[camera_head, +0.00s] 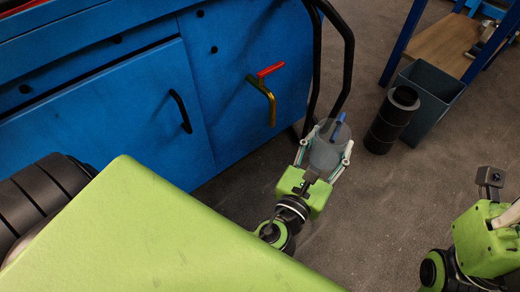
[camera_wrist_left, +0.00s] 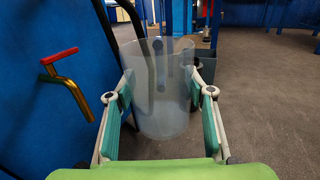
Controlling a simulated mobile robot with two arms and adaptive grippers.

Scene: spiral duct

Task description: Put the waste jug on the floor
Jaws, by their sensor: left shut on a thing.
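The waste jug is a clear, see-through cylinder (camera_head: 324,155) with a blue handle (camera_head: 338,127) on its far side. My left gripper (camera_head: 323,160) is shut around the jug, with one finger on each side. In the left wrist view the jug (camera_wrist_left: 160,100) stands upright between the two green finger pads of my left gripper (camera_wrist_left: 160,98). The grey floor (camera_head: 300,240) shows below and beyond it; I cannot tell the gap between jug and floor. My right gripper (camera_head: 488,225) is at the right edge, partly cut off, its fingers unclear.
A blue cabinet (camera_head: 120,110) with a brass tap (camera_head: 268,103) and red lever stands left of the jug. A black tube frame (camera_head: 348,50) rises close behind. A black ribbed cylinder (camera_head: 391,122) and a grey bin (camera_head: 440,85) stand right. Floor in front is clear.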

